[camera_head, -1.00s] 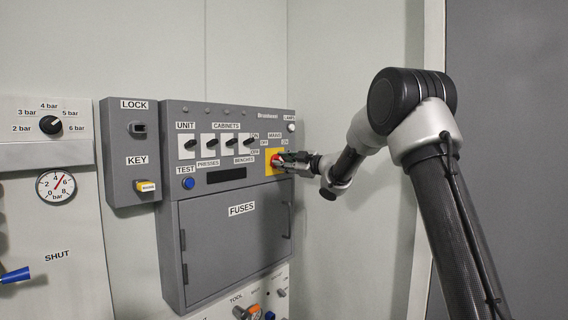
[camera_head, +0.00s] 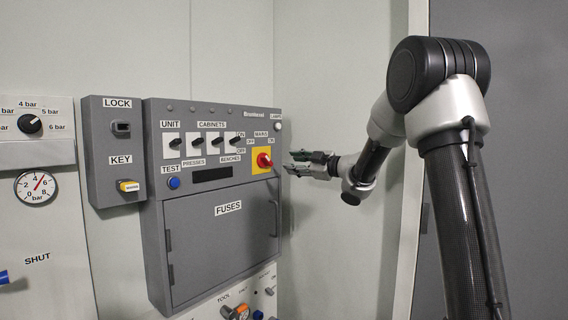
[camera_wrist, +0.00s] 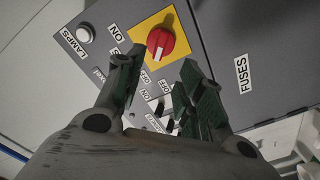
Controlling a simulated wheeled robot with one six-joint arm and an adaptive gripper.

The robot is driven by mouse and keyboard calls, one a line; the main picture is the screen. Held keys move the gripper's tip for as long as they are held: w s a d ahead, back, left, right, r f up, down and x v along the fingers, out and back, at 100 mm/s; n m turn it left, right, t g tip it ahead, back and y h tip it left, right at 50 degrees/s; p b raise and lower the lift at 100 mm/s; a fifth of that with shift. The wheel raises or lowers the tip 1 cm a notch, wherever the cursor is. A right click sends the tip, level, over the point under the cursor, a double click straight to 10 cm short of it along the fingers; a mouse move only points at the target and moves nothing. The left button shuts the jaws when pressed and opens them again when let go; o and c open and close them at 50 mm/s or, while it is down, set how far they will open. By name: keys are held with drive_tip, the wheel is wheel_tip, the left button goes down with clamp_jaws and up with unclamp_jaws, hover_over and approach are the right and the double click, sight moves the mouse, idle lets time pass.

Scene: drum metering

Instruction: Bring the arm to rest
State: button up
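My gripper (camera_head: 298,163) is in front of the grey Brandmeel-style panel (camera_head: 215,112), just right of the red rotary knob (camera_head: 264,160) on its yellow plate (camera_head: 261,168). In the wrist view my gripper (camera_wrist: 160,75) has its two green-padded fingers spread apart with nothing between them. The red knob (camera_wrist: 161,43) lies beyond the fingertips, apart from them. My arm reaches in from the right, its elbow high.
The fuse door (camera_head: 222,245) is closed below the switches. A lock box (camera_head: 113,150) with a yellow key tag (camera_head: 129,186) stands left of the panel. A pressure gauge (camera_head: 36,187) is at far left. Bare wall (camera_head: 340,80) lies right of the panel.

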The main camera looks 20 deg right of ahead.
drive_tip(key=shift+s+d, duration=0.25)
drive_tip(key=shift+s, duration=0.15)
drive_tip(key=s+d+f+m+g+h, duration=0.2)
drive_tip(key=d+f+m+h, duration=0.7)
drive_tip(key=d+f, duration=0.4)
drive_tip(key=s+d+f+m+g+h, duration=0.2)
drive_tip(key=s, duration=0.4)
drive_tip(key=s+d+f+m+g+h, duration=0.1)
drive_tip(key=s+d+g+h, duration=0.15)
drive_tip(key=s, duration=0.35)
drive_tip(key=s+a+m+g+y, duration=0.1)
drive_tip(key=s+a, duration=0.4)
drive_tip(key=s, duration=1.1)
drive_tip(key=s+a+r+m+g+y, duration=0.1)
drive_tip(key=s+a, duration=0.4)
drive_tip(key=s, duration=1)
drive_tip(key=shift+s+r+m+g+y, duration=0.15)
drive_tip(key=shift+s+m+g+y, duration=0.3)
drive_tip(key=shift+m+g, duration=0.65)
